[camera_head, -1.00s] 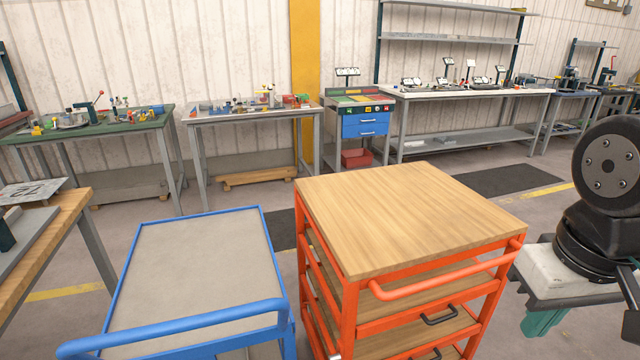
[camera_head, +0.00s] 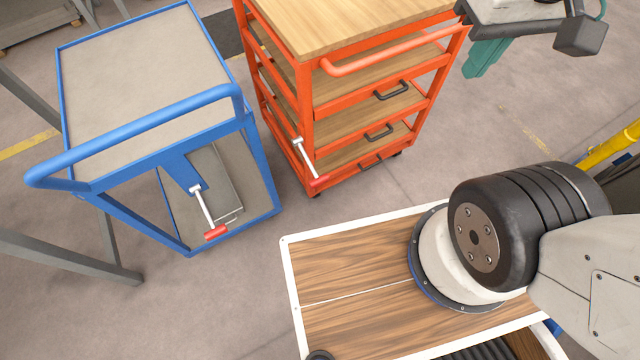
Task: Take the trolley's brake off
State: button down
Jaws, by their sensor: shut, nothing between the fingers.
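Two trolleys show in the head view. The blue trolley (camera_head: 150,65) stands at the left, with a grey top, a blue push bar and a lower shelf. A brake lever with a pale shaft and red grip (camera_head: 215,232) hangs at its near side, slanting down to the right. The orange trolley (camera_head: 345,20) stands right of it, with a wooden top and shelves. A similar lever with a red grip (camera_head: 319,181) sits at its near left post, also slanting down to the right. Part of my arm shows at the lower right; my gripper is not in view.
A grey stand with a teal leg (camera_head: 486,57) is just right of the orange trolley. A grey table leg (camera_head: 70,262) reaches in at the left. Bare floor (camera_head: 230,300) lies in front of the trolleys. A yellow post (camera_head: 612,146) stands at the right edge.

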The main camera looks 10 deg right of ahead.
aim_at(309, 163)
jog(key=u, duration=2.8)
jog(key=k, duration=0.9)
jog(key=z, duration=2.7)
